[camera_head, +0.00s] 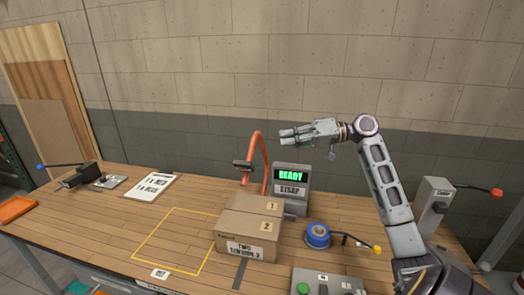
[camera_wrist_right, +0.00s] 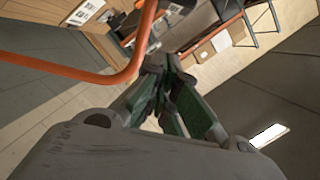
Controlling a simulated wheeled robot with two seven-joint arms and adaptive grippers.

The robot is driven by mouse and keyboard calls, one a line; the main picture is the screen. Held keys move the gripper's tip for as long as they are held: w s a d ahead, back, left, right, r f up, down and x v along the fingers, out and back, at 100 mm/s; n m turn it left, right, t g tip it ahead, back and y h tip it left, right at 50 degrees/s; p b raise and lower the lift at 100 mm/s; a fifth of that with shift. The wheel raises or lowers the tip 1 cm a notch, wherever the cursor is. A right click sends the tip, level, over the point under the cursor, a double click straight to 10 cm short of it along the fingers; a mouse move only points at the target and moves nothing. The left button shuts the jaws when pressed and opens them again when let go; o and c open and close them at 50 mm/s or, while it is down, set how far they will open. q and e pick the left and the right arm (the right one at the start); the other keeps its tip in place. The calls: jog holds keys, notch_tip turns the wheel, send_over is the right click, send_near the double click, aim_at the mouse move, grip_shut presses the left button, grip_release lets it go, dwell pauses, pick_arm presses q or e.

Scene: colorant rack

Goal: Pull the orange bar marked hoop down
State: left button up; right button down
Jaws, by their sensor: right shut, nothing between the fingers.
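The orange bar (camera_head: 257,145) is a bent hoop that rises behind the cardboard box, with a dark piece (camera_head: 242,166) on its left side. No marking on it is readable. In the right wrist view the orange bar (camera_wrist_right: 75,70) runs along the left and bends up near the fingers. My right gripper (camera_head: 283,137) is shut and empty, pointing left, just right of the hoop's upper part in the head view. In the wrist view its green-padded fingers (camera_wrist_right: 160,85) are close together near the bend; I cannot tell whether they touch it. My left gripper is not in view.
A cardboard box (camera_head: 236,222) stands before the hoop. A grey unit (camera_head: 292,202) behind it shows READY on green. A blue roll (camera_head: 318,234) and yellow-knobbed lever (camera_head: 376,250) lie to the right. A red-knobbed lever (camera_head: 495,192) is at far right. The yellow-outlined table area (camera_head: 180,238) is clear.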

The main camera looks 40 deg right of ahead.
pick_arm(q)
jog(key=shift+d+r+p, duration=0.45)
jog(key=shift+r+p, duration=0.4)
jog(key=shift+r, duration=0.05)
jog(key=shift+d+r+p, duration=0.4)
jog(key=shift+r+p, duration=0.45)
pick_arm(e)
jog(key=w+a+f, duration=0.4)
jog(key=a, duration=0.6)
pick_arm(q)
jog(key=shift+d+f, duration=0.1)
pick_arm(e)
jog(key=shift+a+f, duration=0.1)
jog(key=shift+a, duration=0.1)
